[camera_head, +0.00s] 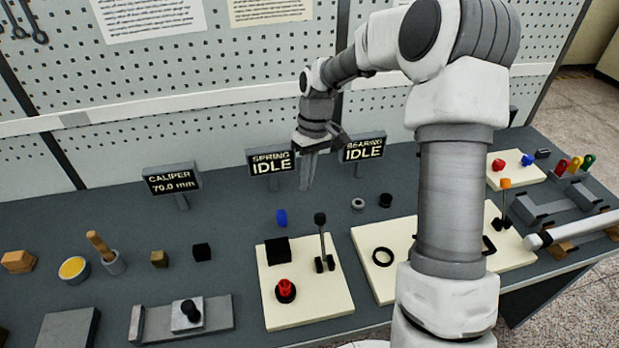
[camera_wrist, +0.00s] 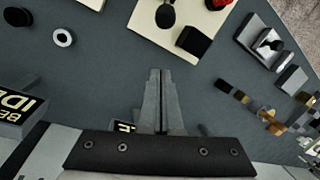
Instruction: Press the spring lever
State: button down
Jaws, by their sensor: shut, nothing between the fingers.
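The spring lever (camera_head: 321,240) stands upright on a cream plate (camera_head: 310,309), a thin rod with a black knob on top. The plate also carries a black block (camera_head: 278,250) and a red button (camera_head: 285,287) on a dark base. In the wrist view, the lever's black knob (camera_wrist: 165,16) shows at the top edge, on the cream plate (camera_wrist: 143,27). My gripper (camera_head: 306,186) points down behind the plate, apart from the lever. Its fingers (camera_wrist: 155,72) are together and empty. The spring sign (camera_head: 271,162) reads IDLE.
The bearing sign (camera_head: 364,149) stands right of my gripper, the spring sign left. A blue piece (camera_head: 281,217), a grey ring (camera_head: 358,204) and a black cylinder (camera_head: 385,200) sit on the bench. My arm hides part of the bearing plate (camera_head: 367,240). A pegboard wall rises behind.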

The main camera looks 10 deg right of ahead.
aim_at(322, 238)
jog(key=s+f+p, duration=0.1)
jog(key=s+f, duration=0.3)
jog(key=f, duration=0.1)
jog(key=shift+s+d, duration=0.15)
jog(key=shift+d, duration=0.2)
jog(key=shift+f, duration=0.1)
dwell(0.4)
jog(key=shift+s, duration=0.1)
